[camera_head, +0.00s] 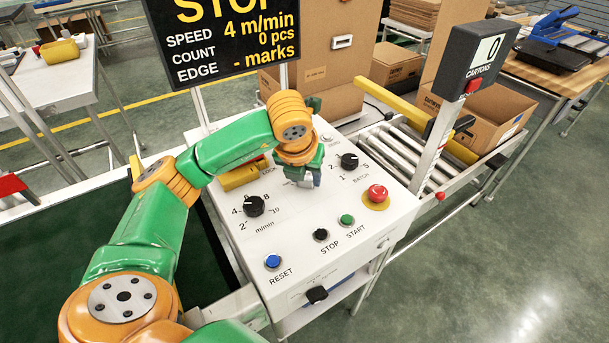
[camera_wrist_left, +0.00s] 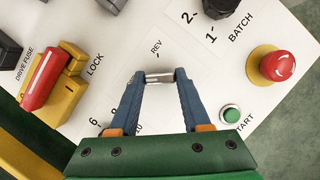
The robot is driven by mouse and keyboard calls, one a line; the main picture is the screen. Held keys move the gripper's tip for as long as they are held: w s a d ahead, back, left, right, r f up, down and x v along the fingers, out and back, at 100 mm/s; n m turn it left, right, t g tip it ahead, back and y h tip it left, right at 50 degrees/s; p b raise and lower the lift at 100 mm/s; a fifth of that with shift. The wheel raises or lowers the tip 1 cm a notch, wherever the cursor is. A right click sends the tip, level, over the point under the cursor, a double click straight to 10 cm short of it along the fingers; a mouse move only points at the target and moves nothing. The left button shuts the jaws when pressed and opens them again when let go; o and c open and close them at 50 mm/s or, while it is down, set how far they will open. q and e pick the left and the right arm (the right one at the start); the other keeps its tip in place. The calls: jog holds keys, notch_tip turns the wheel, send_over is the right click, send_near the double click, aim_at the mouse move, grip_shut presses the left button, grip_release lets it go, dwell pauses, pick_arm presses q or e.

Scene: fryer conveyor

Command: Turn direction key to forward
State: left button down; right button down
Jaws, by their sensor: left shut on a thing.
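The direction key (camera_wrist_left: 160,76) shows in the left wrist view as a small metallic piece between my fingertips. My left gripper (camera_wrist_left: 162,79) is shut on it, over the white control panel (camera_head: 270,222). The label REV stands just above the key in that view; another label below is mostly hidden by the fingers. In the head view my left gripper (camera_head: 304,180) points down at the panel between the speed knob (camera_head: 254,205) and the batch knob (camera_head: 349,161), and it hides the key. The key's exact angle is hard to tell. My right gripper is not in view.
The panel also bears a red emergency stop (camera_head: 377,193), a green start button (camera_head: 347,219), a black stop button (camera_head: 320,234) and a blue reset button (camera_head: 273,261). A red and yellow lock (camera_wrist_left: 50,85) sits close by. A display board (camera_head: 225,38) stands behind.

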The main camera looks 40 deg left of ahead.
aim_at(302, 199)
pick_arm(q)
jog(key=shift+n, duration=0.3)
dwell(0.4)
jog(key=shift+c, duration=1.8)
grip_release()
jog(key=p+v, duration=0.1)
jog(key=v, duration=0.5)
jog(key=shift+w+r, duration=0.1)
jog(key=shift+r, duration=0.2)
jog(key=shift+s+d+r, duration=0.15)
jog(key=shift+s+r, duration=0.1)
jog(key=shift+s, duration=0.05)
